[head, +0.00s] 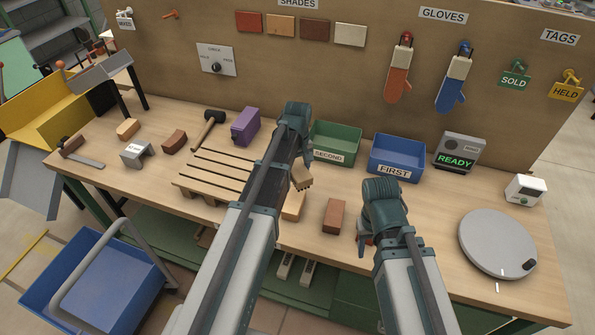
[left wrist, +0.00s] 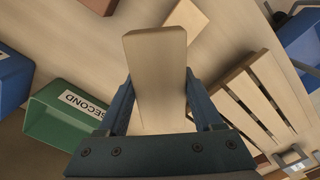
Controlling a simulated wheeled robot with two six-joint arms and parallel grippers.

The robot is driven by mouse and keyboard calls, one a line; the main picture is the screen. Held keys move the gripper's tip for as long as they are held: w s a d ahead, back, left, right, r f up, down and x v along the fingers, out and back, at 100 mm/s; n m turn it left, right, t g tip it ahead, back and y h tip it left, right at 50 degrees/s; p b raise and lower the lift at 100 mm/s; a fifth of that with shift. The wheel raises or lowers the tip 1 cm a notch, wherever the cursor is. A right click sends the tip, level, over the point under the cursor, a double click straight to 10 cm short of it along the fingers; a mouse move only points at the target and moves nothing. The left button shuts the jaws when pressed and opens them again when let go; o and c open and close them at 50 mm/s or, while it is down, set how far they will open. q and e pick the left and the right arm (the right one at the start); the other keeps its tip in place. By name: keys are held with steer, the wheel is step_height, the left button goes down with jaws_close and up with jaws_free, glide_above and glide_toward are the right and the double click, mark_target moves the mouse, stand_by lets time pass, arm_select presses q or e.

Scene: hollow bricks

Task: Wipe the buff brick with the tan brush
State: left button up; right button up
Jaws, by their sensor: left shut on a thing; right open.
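My left gripper (head: 298,160) is shut on the tan brush (head: 302,178), whose bristle end points down at the table. In the left wrist view the brush (left wrist: 157,75) shows as a flat tan block between the two fingers. The buff brick (head: 293,206) lies on the table just below the brush, in front of the pallet's right end. It also shows in the left wrist view (left wrist: 187,16), partly hidden behind the brush. Whether brush and brick touch is not clear. My right gripper (head: 367,240) is open and empty, right of a red-brown brick.
The red-brown brick (head: 334,216) lies right of the buff brick. A wooden pallet (head: 213,178) is to the left. The green SECOND bin (head: 338,142) and blue FIRST bin (head: 397,157) stand behind. A grey turntable (head: 496,242) is at the right.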

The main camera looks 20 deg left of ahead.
arm_select(q)
steer(key=shift+r, duration=0.1)
step_height(320, 180, up, 3)
steer(key=p, duration=0.3)
stand_by(0.3)
stand_by(0.4)
